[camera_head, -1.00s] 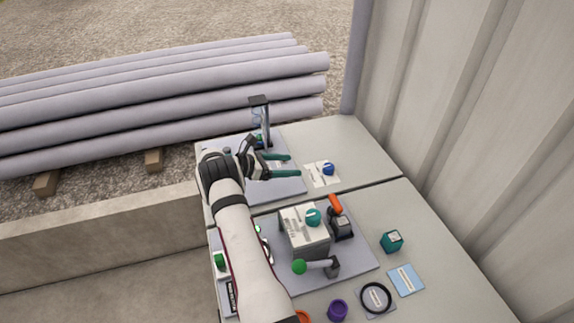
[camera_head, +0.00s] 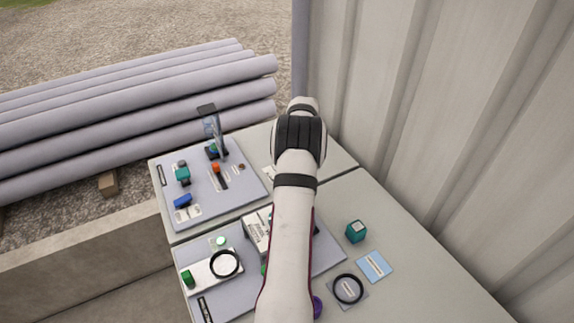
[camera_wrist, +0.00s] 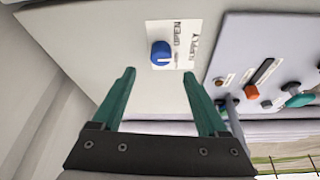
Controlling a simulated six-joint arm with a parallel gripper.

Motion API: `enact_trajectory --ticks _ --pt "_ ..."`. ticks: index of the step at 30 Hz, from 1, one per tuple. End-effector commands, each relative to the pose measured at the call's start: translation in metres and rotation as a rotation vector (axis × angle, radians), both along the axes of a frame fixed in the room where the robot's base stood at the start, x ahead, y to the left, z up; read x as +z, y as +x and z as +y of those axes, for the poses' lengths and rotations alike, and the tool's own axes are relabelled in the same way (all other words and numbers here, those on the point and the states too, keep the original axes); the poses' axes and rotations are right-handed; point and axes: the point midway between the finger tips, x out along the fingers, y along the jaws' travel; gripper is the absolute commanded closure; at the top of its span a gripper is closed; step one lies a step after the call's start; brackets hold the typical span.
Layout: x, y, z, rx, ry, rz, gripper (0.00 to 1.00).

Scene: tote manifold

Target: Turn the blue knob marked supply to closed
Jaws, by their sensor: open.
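The blue knob (camera_wrist: 160,54) sits on a white printed label plate (camera_wrist: 183,32) in the wrist view, with a pale pointer line on its face. The plate reads OPEN and another word, but the print is too small to read in full. My gripper (camera_wrist: 158,78) is open, its two green fingers apart. In the picture the knob lies just beyond the fingertips, between them, and nothing is held. In the head view my arm hides the knob and gripper; only a sliver of the white plate (camera_head: 270,172) shows.
A grey panel (camera_head: 235,190) with several controls, including a blue switch (camera_head: 183,201) and an upright post (camera_head: 219,135), is left of my arm. A nearer panel holds a black ring (camera_head: 224,264). A teal cube (camera_head: 356,231) stands at right. A corrugated wall (camera_head: 430,120) rises behind.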

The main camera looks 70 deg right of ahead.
Motion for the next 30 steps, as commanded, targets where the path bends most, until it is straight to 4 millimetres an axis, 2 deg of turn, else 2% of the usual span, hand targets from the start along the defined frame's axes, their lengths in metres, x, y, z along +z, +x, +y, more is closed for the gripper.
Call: enact_trajectory --ticks 1,3,8,12,20,30 --pt "-0.015 0.004 -0.004 0.002 0.004 0.001 0.24" --pt "-0.032 0.008 -0.010 0.002 0.002 0.001 0.24" --pt "-0.059 0.015 -0.019 0.002 0.001 0.002 0.24" --pt "-0.068 0.017 -0.022 0.002 0.000 0.001 0.24" --pt "-0.070 0.018 -0.023 0.003 0.000 0.002 0.24" --pt "-0.069 0.018 -0.023 0.003 0.000 0.002 0.83"
